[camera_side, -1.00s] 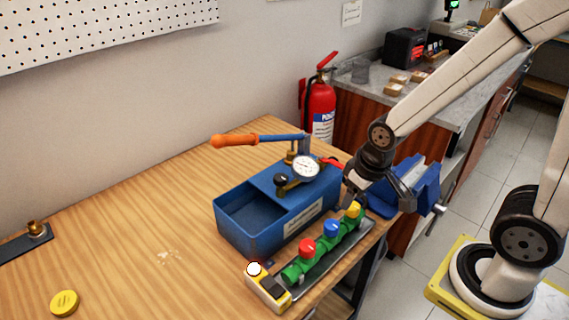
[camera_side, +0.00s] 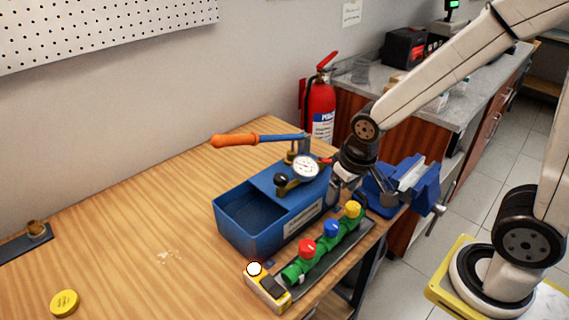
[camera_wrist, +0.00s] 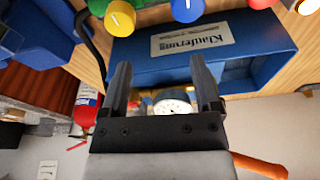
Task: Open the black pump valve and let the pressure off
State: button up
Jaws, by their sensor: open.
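The blue test pump (camera_side: 268,215) stands on the wooden bench, with a round white gauge (camera_side: 305,167) on top. The black valve knob (camera_side: 281,180) sits just left of the gauge. An orange-handled lever (camera_side: 235,140) reaches out to the left above the pump. My gripper (camera_side: 340,188) is beside the right end of the pump, apart from the black knob. In the wrist view my gripper (camera_wrist: 160,78) is open and empty, with the gauge (camera_wrist: 172,104) showing between its fingers. I cannot make out the black knob in the wrist view.
A green manifold with red, blue and yellow knobs (camera_side: 331,228) lies in front of the pump. A yellow device (camera_side: 267,287) is at its near end. A blue vise (camera_side: 405,187) stands on the right. The bench is mostly clear on the left.

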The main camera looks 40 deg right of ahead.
aim_at(281, 177)
jog(key=w+a+r+m+h, duration=0.3)
jog(key=w+a+r+m, duration=0.4)
jog(key=w+a+r, duration=0.1)
jog(key=shift+w+a+m+t, duration=0.35)
jog(key=shift+w+m+t, duration=0.05)
jog(key=shift+w, duration=0.35)
jog(key=shift+x, duration=3.9)
grip_shut()
